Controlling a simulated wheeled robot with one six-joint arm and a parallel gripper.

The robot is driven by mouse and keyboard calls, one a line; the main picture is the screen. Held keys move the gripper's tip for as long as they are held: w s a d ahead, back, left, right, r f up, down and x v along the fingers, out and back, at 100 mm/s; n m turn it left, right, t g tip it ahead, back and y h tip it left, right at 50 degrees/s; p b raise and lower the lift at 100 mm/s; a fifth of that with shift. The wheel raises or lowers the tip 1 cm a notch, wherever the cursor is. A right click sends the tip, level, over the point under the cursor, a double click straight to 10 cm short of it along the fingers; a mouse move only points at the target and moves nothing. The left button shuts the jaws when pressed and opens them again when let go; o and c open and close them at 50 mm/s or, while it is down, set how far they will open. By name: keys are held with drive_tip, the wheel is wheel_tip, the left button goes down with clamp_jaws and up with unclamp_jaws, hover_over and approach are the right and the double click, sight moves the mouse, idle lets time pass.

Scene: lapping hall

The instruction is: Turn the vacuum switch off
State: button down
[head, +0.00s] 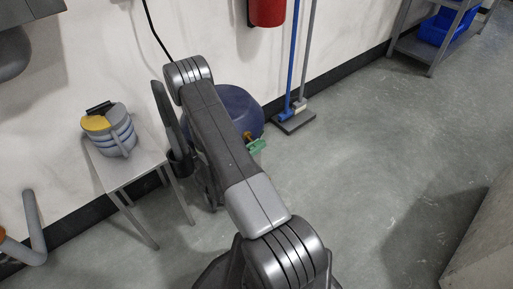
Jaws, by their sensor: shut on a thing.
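A dark blue rounded body (238,108), which looks like the vacuum, stands on the floor near the wall in the head view. My arm crosses in front of it and hides much of it. A small green part (256,146) with a bit of yellow shows at its lower right side, beside my arm. I cannot tell whether this is the switch, and I cannot make out a switch position. My forearm reaches down on the left of the blue body. My gripper's fingers are hidden behind my own arm.
A small grey table (145,166) with a stack of grey rings and a yellow piece (108,130) stands at left. A blue-handled broom (292,60) leans near a red cylinder (266,12). A shelf (432,45) holds blue bins (440,27).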

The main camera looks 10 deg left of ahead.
drive_tip(key=c, duration=1.3)
unclamp_jaws()
drive_tip(key=shift+c, duration=0.2)
drive_tip(key=r+p+v, duration=0.1)
drive_tip(key=v, duration=1.2)
drive_tip(key=shift+s+a+f+p, duration=0.3)
drive_tip(key=shift+s+f+p, duration=0.05)
drive_tip(key=shift+f, duration=0.1)
drive_tip(key=shift+w+d, duration=0.1)
drive_tip(key=shift+w, duration=0.05)
drive_tip(key=shift+b+x, duration=0.85)
drive_tip(key=shift+x, duration=5.95)
